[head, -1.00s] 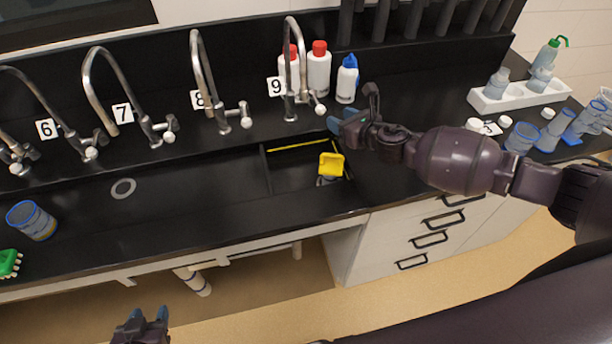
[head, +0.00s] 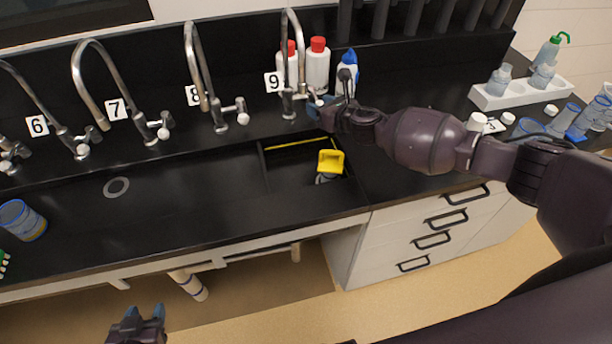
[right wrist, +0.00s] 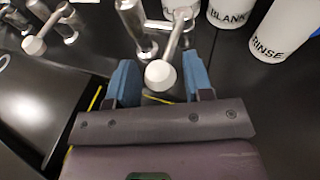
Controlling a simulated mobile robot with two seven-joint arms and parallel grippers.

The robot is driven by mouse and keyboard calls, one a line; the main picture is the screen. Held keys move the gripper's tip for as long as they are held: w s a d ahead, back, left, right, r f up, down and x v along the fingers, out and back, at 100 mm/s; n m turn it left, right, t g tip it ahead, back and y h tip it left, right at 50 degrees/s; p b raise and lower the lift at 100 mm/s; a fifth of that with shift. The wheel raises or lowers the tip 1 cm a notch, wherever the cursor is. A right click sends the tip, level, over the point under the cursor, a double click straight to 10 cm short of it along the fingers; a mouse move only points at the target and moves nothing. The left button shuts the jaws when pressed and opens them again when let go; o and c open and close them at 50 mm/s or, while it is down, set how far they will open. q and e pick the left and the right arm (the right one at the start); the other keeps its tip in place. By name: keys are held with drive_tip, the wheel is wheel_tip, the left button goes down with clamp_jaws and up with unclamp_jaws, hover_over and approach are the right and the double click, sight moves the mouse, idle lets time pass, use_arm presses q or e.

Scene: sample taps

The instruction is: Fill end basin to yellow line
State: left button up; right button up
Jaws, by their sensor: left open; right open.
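The end basin (head: 283,172) is a black recess at the right end of the trough, with a yellow line (head: 298,144) along its back wall. A yellow piece (head: 331,161) stands in its right part. Tap 9 (head: 289,60) rises behind it, with a white-tipped handle at its base. My right gripper (head: 318,112) is open beside that handle; in the right wrist view the white knob (right wrist: 160,75) shows between its blue fingertips. I cannot tell whether they touch it. No water stream is visible. My left gripper (head: 140,322) is open and empty, low in front of the counter.
Taps 6, 7 (head: 88,85) and 8 (head: 195,70) stand to the left. White bottles (head: 317,65) and a blue-capped bottle (head: 346,75) stand close behind my right gripper. A white rack (head: 520,96) with bottles and blue-rimmed glassware is at right. A blue-rimmed beaker (head: 24,222) is at far left.

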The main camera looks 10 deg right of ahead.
drive_tip(key=shift+s+d+r+p, duration=0.15)
drive_tip(key=shift+s+d+p, duration=0.05)
drive_tip(key=shift+s+p, duration=0.2)
drive_tip(key=p+v, duration=0.3)
drive_tip(key=v, duration=0.4)
drive_tip(key=shift+s, duration=0.1)
idle(0.5)
